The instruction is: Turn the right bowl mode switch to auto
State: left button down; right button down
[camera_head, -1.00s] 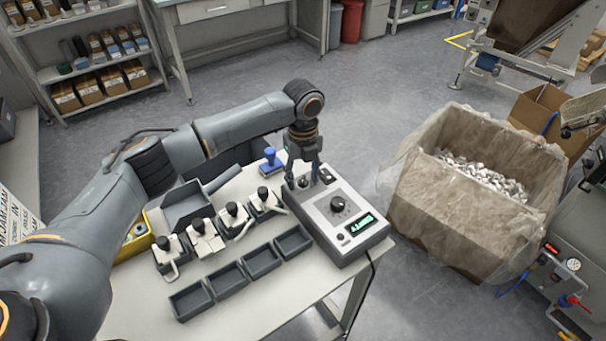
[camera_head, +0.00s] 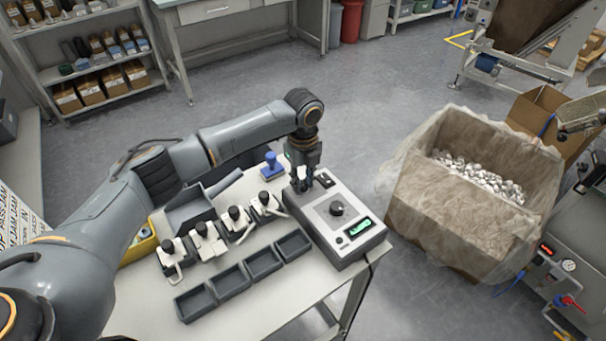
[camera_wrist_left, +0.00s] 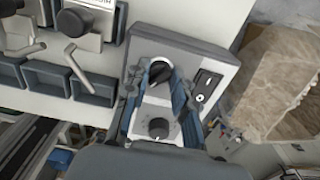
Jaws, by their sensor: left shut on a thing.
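The grey control box (camera_head: 345,255) stands at the right end of the table. In the left wrist view a black rotary switch (camera_wrist_left: 160,72) with a pale pointer line sits on the box (camera_wrist_left: 185,48). My left gripper (camera_head: 304,187) is down at the far-left part of the box. In the left wrist view its blue-grey fingers (camera_wrist_left: 160,88) lie on both sides of the rotary switch, shut on it. The gripper hides most of this switch in the head view. My right gripper is not in view.
The box also has a black dial (camera_head: 337,209), a lit green display (camera_head: 360,227) and a black rocker switch (camera_head: 324,180). A blue-handled stamp (camera_head: 271,166), several white fixtures (camera_head: 207,240) and dark trays (camera_head: 230,281) stand to the left. A lined carton (camera_head: 450,220) stands right of the table.

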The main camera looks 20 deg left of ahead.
aim_at(303, 183)
pick_arm(q)
jog(key=n+p, duration=0.3)
jog(key=p, duration=0.1)
jog(key=n+p, duration=0.1)
jog(key=n, duration=0.1)
jog(key=shift+s+r+n+p, duration=0.1)
jog(key=shift+r+n+p, duration=0.2)
jog(key=shift+p, duration=0.1)
jog(key=n+p, duration=0.2)
jog(key=shift+f+n, duration=0.1)
jog(key=shift+n, duration=0.2)
jog(key=n+p, duration=0.3)
jog(key=n, duration=0.1)
jog(key=shift+f+n+p, duration=0.15)
jog(key=shift+n+p, duration=0.9)
jog(key=shift+n, duration=0.75)
jog(key=c, duration=1.1)
grip_release()
notch_tip(303, 183, up, 12)
